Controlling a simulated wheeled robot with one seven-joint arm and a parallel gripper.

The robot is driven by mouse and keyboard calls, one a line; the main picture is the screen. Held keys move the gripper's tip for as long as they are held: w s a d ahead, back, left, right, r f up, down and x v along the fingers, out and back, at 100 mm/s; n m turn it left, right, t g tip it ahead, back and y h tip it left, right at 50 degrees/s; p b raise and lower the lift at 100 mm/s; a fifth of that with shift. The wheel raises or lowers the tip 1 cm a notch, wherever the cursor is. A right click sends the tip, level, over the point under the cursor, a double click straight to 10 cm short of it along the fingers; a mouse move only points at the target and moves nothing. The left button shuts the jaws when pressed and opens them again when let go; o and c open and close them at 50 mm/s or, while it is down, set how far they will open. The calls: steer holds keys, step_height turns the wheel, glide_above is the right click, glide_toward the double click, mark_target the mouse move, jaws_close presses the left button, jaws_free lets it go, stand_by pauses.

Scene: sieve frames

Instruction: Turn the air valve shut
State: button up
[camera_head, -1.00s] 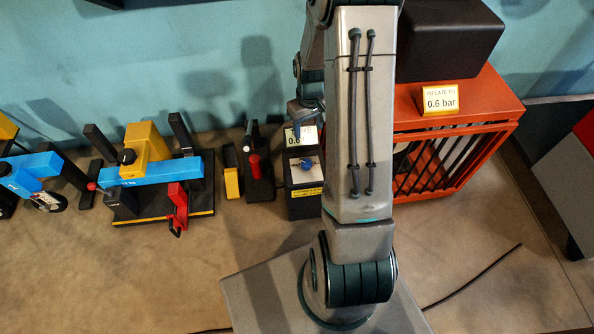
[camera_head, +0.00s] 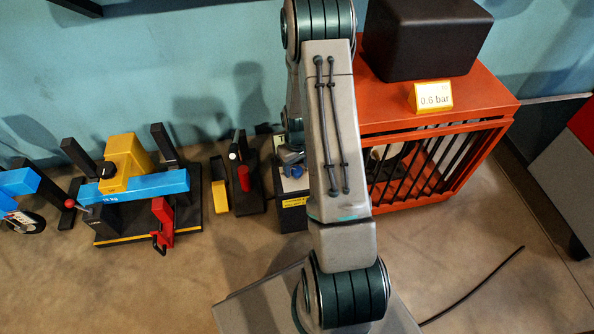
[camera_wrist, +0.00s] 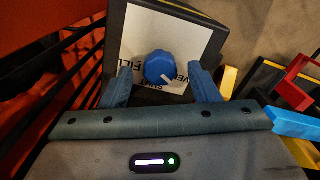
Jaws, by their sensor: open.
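The air valve is a round blue knob (camera_wrist: 160,66) on a white plate (camera_wrist: 133,38) atop a dark box. The plate carries printed words, including what looks like VENT, SHUT and FILL, partly covered. A short white mark on the knob points toward the lower right in the wrist view. My gripper (camera_wrist: 160,74) is open, with one blue-grey finger on each side of the knob and a visible gap to both.
An orange barred cage (camera_head: 440,165) with a "0.6 bar" sign (camera_head: 430,97) stands close to the right of the box. A stand with a red handle (camera_head: 244,179) and a yellow block (camera_head: 219,195) are close on the left. A blue-and-yellow fixture (camera_head: 140,187) is farther left.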

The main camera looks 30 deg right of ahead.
steer(key=shift+f, duration=0.55)
steer(key=c, duration=1)
steer(key=shift+o, duration=0.2)
steer(key=shift+r+m, duration=0.1)
steer(key=shift+m, duration=0.2)
steer(key=m+p, duration=0.1)
steer(key=m, duration=0.4)
steer(key=m+p, duration=0.1)
steer(key=m, duration=0.5)
steer(key=shift+p, duration=0.4)
